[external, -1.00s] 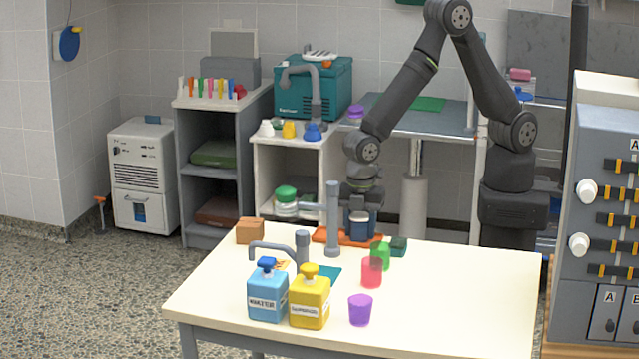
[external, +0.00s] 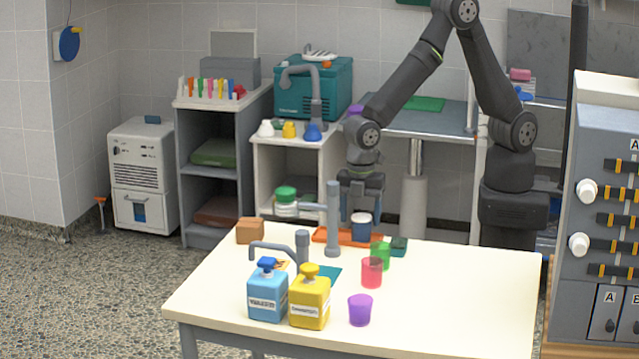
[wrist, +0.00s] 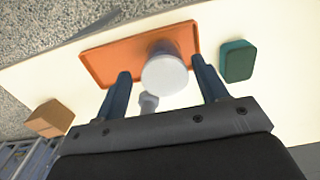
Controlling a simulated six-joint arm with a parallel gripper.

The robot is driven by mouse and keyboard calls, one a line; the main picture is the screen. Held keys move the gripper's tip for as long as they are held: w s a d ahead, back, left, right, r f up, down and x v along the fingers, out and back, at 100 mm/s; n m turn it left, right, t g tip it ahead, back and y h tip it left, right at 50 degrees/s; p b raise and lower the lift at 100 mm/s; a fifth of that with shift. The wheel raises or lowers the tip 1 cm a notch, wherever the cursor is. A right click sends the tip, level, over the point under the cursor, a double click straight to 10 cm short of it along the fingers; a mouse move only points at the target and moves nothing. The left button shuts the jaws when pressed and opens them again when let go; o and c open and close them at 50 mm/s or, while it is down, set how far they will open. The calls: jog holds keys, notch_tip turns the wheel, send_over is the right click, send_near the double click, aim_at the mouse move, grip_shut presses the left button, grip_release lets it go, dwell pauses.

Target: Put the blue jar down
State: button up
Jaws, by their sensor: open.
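The blue jar (external: 361,228) with a white lid stands upright on the orange tray (external: 326,236) at the back edge of the white table. In the wrist view the jar's pale lid (wrist: 164,75) is seen from above, over the right part of the orange tray (wrist: 100,62). In the wrist view my gripper's two blue fingers (wrist: 160,82) are spread wide on either side of the jar, with gaps, and hold nothing.
A dark green block (external: 398,246) and a green cup (external: 380,256) stand just right of the tray. A brown block (external: 250,230) is to the left. A grey tap (external: 333,220) rises close in front of the tray. The table's right side (external: 460,290) is clear.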

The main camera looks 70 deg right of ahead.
aim_at(360, 227)
notch_tip(360, 227, up, 9)
jog(key=shift+f, duration=0.2)
jog(key=shift+f, duration=0.1)
notch_tip(360, 227, down, 12)
jog(key=shift+f, duration=0.1)
jog(key=shift+r, duration=2.15)
jog(key=shift+f, duration=0.1)
